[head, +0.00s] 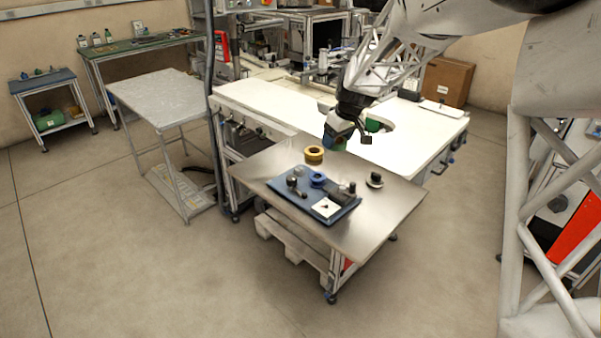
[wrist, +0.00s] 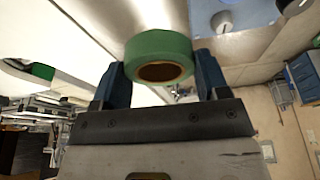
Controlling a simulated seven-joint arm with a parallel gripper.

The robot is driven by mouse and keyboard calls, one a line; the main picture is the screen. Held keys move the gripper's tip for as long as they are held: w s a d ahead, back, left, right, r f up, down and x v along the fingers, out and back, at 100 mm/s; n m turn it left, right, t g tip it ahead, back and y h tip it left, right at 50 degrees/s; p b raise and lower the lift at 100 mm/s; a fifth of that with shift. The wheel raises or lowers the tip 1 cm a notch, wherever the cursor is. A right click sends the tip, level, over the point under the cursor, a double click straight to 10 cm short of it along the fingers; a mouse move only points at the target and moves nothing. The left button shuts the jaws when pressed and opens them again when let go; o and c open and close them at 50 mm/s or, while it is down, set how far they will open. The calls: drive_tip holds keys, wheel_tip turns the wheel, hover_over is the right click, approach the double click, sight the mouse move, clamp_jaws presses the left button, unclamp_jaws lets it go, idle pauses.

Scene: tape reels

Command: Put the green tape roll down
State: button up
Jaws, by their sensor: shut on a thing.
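The green tape roll (wrist: 158,45) is held between the two fingers of my gripper (wrist: 161,68) in the wrist view. Its brown core faces the camera. A blue tape roll (head: 318,176) sits on the dark blue tray (head: 340,213).
The tray also holds small dark parts and a white card (head: 326,207). The long white bench (head: 270,104) lies behind the steel table. The steel surface is bare at the front right and left.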

drive_tip(key=shift+n, duration=0.6)
drive_tip(key=s+a, duration=0.2)
drive_tip(key=s, duration=0.3)
drive_tip(key=s+a, duration=0.3)
drive_tip(key=s, duration=0.3)
drive_tip(key=s+a+f, duration=0.1)
drive_tip(key=s+a, duration=0.1)
drive_tip(key=s, duration=0.4)
drive_tip(key=shift+a, duration=0.35)
hover_over(297, 168)
drive_tip(key=shift+s+d+f, duration=0.15)
drive_tip(key=shift+d+f, duration=0.2)
drive_tip(key=shift+f, duration=0.45)
drive_tip(key=shift+f, duration=1.75)
drive_tip(key=shift+f, duration=0.65)
drive_tip(key=o, duration=0.9)
